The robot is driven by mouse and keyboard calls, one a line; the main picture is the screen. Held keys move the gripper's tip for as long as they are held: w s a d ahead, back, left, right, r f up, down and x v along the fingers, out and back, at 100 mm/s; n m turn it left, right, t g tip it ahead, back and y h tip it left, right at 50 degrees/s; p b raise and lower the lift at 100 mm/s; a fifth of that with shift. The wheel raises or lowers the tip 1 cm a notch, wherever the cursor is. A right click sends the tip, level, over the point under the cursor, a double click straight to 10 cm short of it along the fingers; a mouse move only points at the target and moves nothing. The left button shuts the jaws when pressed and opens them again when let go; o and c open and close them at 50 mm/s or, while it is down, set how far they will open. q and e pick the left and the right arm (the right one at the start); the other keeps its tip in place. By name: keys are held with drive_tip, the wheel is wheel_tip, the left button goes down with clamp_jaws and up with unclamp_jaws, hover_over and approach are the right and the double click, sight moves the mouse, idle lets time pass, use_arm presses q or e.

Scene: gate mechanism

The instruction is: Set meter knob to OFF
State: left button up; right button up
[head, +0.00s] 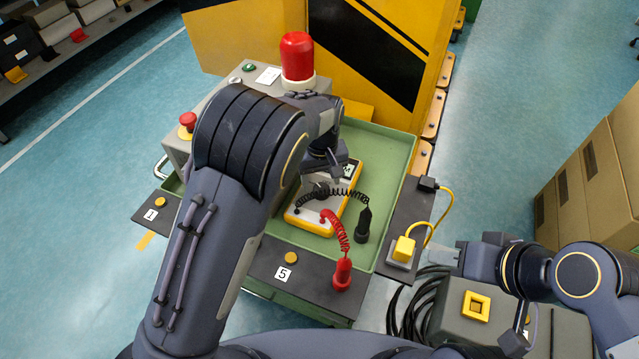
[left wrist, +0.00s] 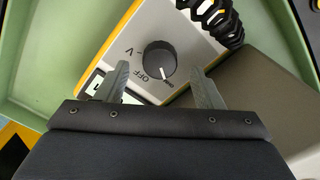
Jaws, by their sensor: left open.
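The meter (head: 318,212) is a white and yellow box lying in the green tray (head: 387,160), partly hidden by my left arm in the head view. In the left wrist view its round black knob (left wrist: 159,59) shows, with "V" and "OFF" printed beside it. My left gripper (left wrist: 159,69) is open, one finger on each side of the knob, with visible gaps. Whether the fingertips are down at knob height is unclear. My right gripper (head: 447,254) is beside the yellow plug; its finger opening is unclear.
Black coiled and red coiled leads join the meter to a black probe (head: 363,224) and a red probe (head: 342,274). A red beacon (head: 297,58) and a red button (head: 188,120) stand behind. The yellow plug (head: 403,249) sits at the right edge. Boxes (head: 590,180) stand at right.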

sight(321, 186)
use_arm(q)
drive_tip(key=shift+f, duration=1.4)
drive_tip(key=c, duration=1)
drive_tip(key=shift+o, duration=0.2)
drive_tip(key=m+b, duration=0.1)
drive_tip(key=m, duration=0.5)
drive_tip(key=m+b, duration=0.1)
drive_tip(key=m, duration=0.4)
drive_tip(key=shift+m, duration=0.4)
